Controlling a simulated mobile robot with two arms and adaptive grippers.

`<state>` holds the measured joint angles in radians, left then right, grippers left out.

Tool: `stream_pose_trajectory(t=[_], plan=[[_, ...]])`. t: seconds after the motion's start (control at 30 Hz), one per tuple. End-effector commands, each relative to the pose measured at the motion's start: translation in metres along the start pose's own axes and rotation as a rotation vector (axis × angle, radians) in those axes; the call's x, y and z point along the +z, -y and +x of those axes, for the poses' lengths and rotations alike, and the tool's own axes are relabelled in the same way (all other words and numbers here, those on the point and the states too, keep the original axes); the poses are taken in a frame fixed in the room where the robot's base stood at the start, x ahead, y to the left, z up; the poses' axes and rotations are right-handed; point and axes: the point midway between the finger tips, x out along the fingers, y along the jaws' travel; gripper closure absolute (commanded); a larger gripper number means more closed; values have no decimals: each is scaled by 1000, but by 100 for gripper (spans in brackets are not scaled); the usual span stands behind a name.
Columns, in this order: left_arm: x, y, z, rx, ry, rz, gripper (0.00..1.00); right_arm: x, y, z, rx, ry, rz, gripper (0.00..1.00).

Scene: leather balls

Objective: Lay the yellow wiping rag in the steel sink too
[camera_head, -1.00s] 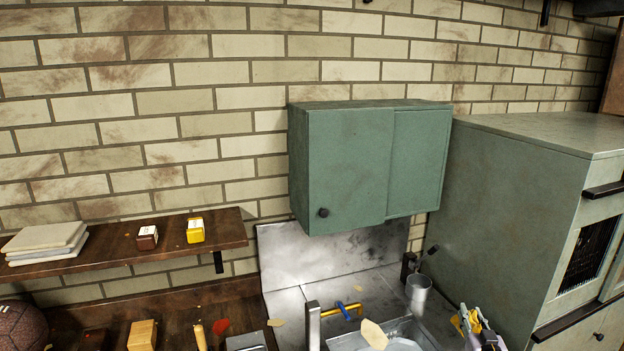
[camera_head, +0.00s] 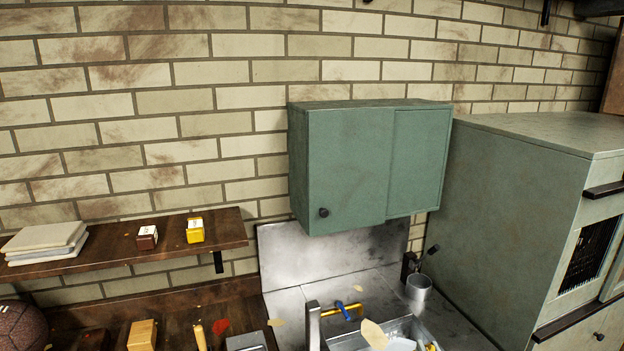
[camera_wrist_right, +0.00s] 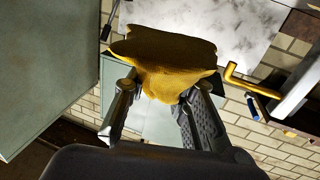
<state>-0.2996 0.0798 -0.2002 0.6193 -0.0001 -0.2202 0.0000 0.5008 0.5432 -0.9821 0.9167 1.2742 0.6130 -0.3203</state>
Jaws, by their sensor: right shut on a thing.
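The yellow rag (camera_wrist_right: 165,50) hangs bunched in my right gripper (camera_wrist_right: 163,92) in the right wrist view. The two dark fingers are shut on its lower middle, and its wide edges spread out beyond them. The steel sink (camera_head: 343,341) is at the bottom of the head view, cut off by the frame edge. A pale thing (camera_head: 402,344) shows inside the basin. A small yellow patch (camera_head: 432,347) shows at the sink's right side, too cut off to tell whether it is rag or gripper. My left gripper is not in view.
A yellow tap with a blue handle (camera_head: 348,310) stands behind the sink. A metal cup (camera_head: 418,287) is behind it to the right. A grey post (camera_head: 313,325) stands at its left. A pale oval piece (camera_head: 374,334) overlaps the sink. A green wall cabinet (camera_head: 350,165) hangs above.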

Motion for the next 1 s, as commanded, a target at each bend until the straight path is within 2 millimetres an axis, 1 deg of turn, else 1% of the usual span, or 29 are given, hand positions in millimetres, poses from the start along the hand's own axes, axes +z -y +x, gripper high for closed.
stream_pose_trajectory(t=[0.03, 0.1, 0.2, 0.3, 0.4, 0.47, 0.5, 0.57, 0.6, 0.67, 0.73, 0.8, 0.9, 1.0], plan=[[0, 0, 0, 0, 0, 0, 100, 5, 21, -17, -21, 4, 10, 100], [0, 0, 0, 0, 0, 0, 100, 5, 46, -36, -41, 5, 11, 100], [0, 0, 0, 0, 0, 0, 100, 1, 77, -65, -63, 3, 11, 100], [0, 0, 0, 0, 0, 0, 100, -8, 102, -94, -74, 3, 12, 100], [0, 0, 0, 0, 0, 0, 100, -21, 122, -122, -78, 3, 11, 100], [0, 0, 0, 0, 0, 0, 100, -31, 132, -139, -75, 2, 11, 100], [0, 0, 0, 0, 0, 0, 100, -37, 137, -150, -71, 2, 11, 100], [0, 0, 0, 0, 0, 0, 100, -49, 144, -167, -64, 2, 12, 100], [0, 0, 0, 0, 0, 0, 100, -58, 147, -179, -56, 2, 10, 100], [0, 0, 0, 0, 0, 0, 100, -72, 151, -197, -43, 3, 9, 100], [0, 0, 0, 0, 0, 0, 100, -90, 152, -217, -24, 3, 7, 100], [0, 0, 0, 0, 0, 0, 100, -108, 152, -235, -3, 3, 4, 100], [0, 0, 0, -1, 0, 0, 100, -131, 149, -256, 23, 3, 1, 100], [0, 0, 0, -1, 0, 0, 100, -151, 144, -273, 50, 3, -1, 100]])
